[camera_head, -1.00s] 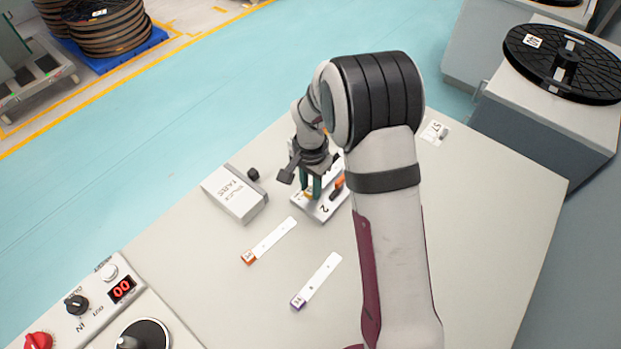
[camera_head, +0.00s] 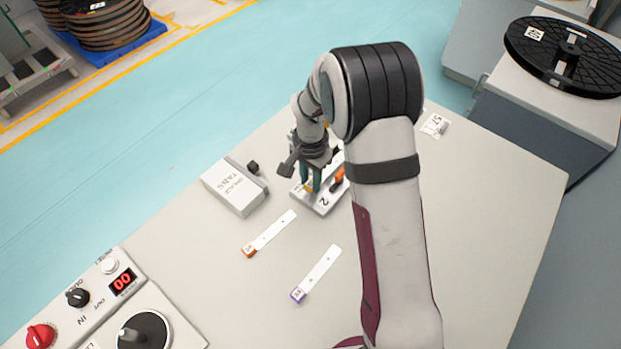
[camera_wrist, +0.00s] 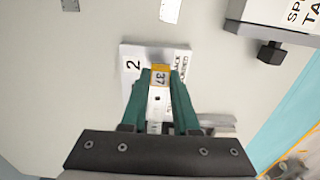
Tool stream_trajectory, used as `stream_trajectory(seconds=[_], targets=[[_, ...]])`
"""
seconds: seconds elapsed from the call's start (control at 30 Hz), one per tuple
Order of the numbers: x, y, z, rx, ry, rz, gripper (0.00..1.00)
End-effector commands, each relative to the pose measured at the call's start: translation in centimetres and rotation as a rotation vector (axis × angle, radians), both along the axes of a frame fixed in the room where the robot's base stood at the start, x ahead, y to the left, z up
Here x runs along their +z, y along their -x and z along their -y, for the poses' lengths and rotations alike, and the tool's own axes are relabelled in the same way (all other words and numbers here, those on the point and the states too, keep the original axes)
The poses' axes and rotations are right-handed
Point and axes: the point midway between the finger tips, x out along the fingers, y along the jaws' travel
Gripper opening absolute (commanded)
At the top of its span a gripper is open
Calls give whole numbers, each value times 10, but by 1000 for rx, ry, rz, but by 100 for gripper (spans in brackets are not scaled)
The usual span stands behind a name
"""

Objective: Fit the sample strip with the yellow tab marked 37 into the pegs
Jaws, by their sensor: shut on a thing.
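The sample strip with the yellow tab marked 37 (camera_wrist: 160,76) is between the fingertips of my gripper (camera_wrist: 160,86) in the wrist view. My gripper (camera_head: 311,184) is shut on it, low over a pale block marked 2 (camera_head: 322,208). The block also shows in the wrist view (camera_wrist: 132,54), behind and around the strip. The strip's white length runs back between my fingers. The pegs are hidden by my fingers and the strip, so I cannot tell whether the strip sits on them.
A splice tabs box (camera_head: 236,188) stands left of the block. An orange-handled item (camera_head: 338,176) is close beside my gripper. A control panel (camera_head: 90,290) fills the lower left.

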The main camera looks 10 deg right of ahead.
Motion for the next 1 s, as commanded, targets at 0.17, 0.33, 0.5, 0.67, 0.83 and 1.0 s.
stream_trajectory(seconds=[0.17, 0.33, 0.5, 0.67, 0.83, 1.0], targets=[[0, 0, 0, 0, 0, 0, 0], [0, 0, 0, 0, 0, 0, 0], [-2, 0, 0, 0, 0, 0, 0], [-6, 0, 0, 0, 0, 0, 0], [-10, 0, 0, 0, 0, -1, 0], [-14, 0, 0, 0, 0, 0, 0]])
